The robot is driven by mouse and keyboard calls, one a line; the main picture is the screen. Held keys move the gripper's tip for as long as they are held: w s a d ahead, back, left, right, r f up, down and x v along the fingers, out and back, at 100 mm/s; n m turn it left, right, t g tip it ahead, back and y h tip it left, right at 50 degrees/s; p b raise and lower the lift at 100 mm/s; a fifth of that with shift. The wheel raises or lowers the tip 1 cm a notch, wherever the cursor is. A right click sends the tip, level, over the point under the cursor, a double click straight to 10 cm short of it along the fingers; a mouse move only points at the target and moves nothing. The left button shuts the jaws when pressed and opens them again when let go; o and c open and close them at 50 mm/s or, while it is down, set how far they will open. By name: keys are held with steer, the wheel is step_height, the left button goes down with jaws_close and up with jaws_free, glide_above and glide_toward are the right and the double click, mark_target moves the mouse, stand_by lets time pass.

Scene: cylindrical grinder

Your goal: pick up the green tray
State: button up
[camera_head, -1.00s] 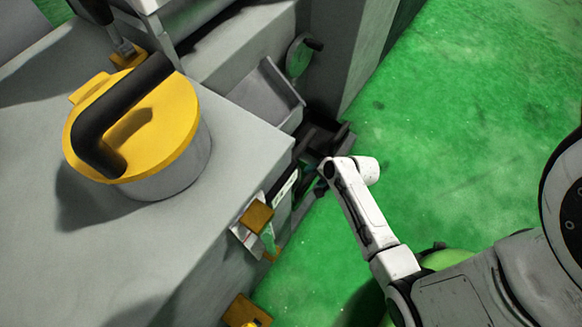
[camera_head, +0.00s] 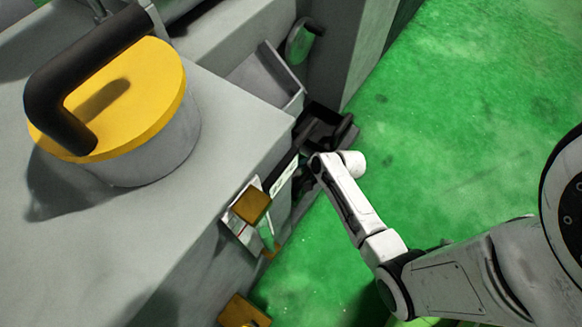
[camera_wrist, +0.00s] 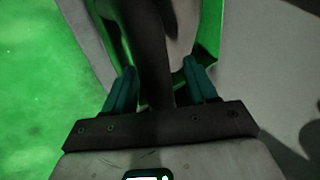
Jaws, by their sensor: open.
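In the wrist view, my gripper (camera_wrist: 160,67) is open, with its two teal fingers apart. A dark curved bar runs between the fingers; I cannot tell whether they touch it. A bright green edge (camera_wrist: 208,38) shows just beyond the right finger and may belong to the green tray. Its full shape is hidden by the bar and shadow. In the head view, my arm reaches down beside the machine's corner, and my gripper is mostly hidden behind the arm's end. No whole green tray is clearly visible there.
A yellow-topped round part with a black handle (camera_head: 70,85) stands on the grey machine top (camera_head: 200,225). A grey open bin (camera_head: 268,80), a black bracket (camera_head: 325,128) and a brown block (camera_head: 251,205) lie near my arm. Green floor (camera_head: 450,130) is open to the right.

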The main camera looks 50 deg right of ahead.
jaws_close()
stand_by(0.3)
stand_by(0.3)
